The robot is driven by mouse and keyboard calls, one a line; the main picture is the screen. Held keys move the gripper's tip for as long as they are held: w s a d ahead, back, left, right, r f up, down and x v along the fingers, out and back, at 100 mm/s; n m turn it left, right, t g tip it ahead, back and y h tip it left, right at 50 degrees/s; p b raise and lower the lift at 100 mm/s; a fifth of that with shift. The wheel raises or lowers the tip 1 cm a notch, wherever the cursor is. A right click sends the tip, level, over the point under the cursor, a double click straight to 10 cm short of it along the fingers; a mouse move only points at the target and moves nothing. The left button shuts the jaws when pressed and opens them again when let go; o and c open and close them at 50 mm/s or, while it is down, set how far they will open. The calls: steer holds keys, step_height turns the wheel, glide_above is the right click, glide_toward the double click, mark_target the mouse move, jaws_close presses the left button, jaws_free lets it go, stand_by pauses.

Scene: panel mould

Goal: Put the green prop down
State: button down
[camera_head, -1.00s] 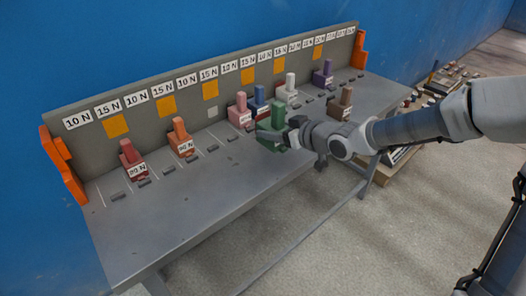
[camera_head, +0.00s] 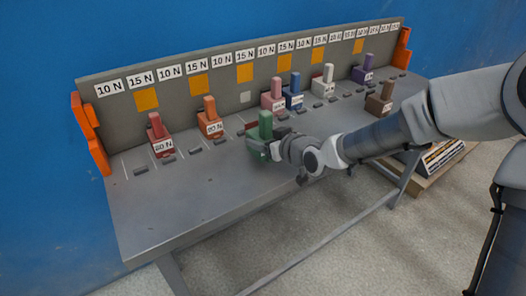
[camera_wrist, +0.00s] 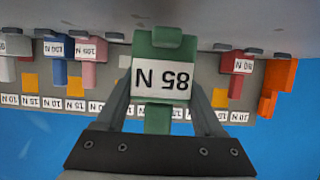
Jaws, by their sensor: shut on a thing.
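The green prop (camera_head: 263,135) is a block with a narrower upright post, over the bench's front half, in front of the gap between the orange and pink props. In the wrist view the green prop (camera_wrist: 163,70) fills the middle, its white label reading 85 N upside down. My gripper (camera_head: 272,149) is shut on it, with one finger on each side in the wrist view. The prop looks upright. I cannot tell whether its base touches the grey bench (camera_head: 190,205).
Red (camera_head: 160,138), orange (camera_head: 210,122), pink (camera_head: 273,98), blue (camera_head: 293,95), white (camera_head: 323,84), purple (camera_head: 363,71) and brown (camera_head: 380,100) props stand along the bench. A back panel (camera_head: 220,75) carries N labels and orange squares. The bench's front left is clear.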

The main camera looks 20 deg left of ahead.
steer(key=shift+f+b, duration=0.45)
steer(key=shift+f, duration=1.1)
steer(key=shift+f, duration=0.1)
jaws_free()
steer(key=shift+f, duration=0.1)
steer(key=shift+r, duration=0.25)
steer(key=p+v, duration=0.4)
steer(key=v, duration=0.8)
steer(key=shift+p, duration=0.3)
